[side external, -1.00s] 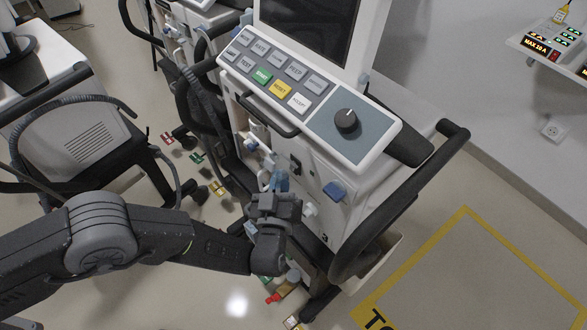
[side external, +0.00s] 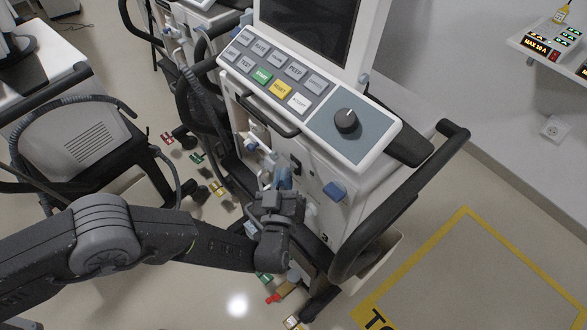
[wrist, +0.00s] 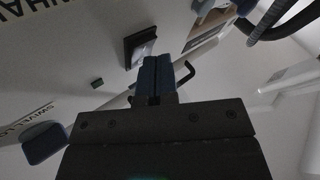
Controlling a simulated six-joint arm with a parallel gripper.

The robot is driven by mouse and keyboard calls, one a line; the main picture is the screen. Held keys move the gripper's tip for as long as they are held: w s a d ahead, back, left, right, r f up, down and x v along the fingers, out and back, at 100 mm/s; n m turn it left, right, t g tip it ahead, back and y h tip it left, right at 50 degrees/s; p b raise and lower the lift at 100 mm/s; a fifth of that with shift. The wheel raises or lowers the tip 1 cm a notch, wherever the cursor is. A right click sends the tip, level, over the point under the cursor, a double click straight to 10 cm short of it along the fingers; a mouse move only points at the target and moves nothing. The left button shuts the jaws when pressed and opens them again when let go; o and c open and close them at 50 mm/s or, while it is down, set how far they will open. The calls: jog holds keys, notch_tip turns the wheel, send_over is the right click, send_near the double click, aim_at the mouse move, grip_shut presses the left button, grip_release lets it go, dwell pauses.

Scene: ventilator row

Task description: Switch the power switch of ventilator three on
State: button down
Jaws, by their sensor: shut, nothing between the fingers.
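The nearest ventilator (side external: 325,165) stands in the middle of the side view; no number on it is readable. A small black switch (side external: 295,163) sits on its front panel below the keypad. It looks like the black-framed rocker (wrist: 140,46) in the wrist view; which way it is set cannot be told. My gripper (side external: 284,178) is shut and empty, with its blue fingertips (wrist: 157,70) together. The fingertips are just below the switch in the side view. In the wrist view they are right beside its lower right edge; whether they touch it cannot be told.
A blue knob (side external: 335,191) sits to the right on the same panel. Fittings and hoses (side external: 262,155) crowd the left. A black side handle (side external: 390,205) curves along the right. A yellow-marked floor area (side external: 480,265) lies clear at the right.

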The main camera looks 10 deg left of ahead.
jog(key=shift+w+d, duration=0.2)
jog(key=shift+s+a, duration=0.15)
dwell(0.5)
jog(key=shift+s+a, duration=0.35)
jog(key=shift+s, duration=0.05)
jog(key=shift+s+a+r, duration=0.2)
jog(key=shift+s+a, duration=0.6)
jog(key=shift+s, duration=0.15)
jog(key=shift+s+a+r, duration=0.15)
jog(key=shift+s+a, duration=0.65)
jog(key=shift+s, duration=0.15)
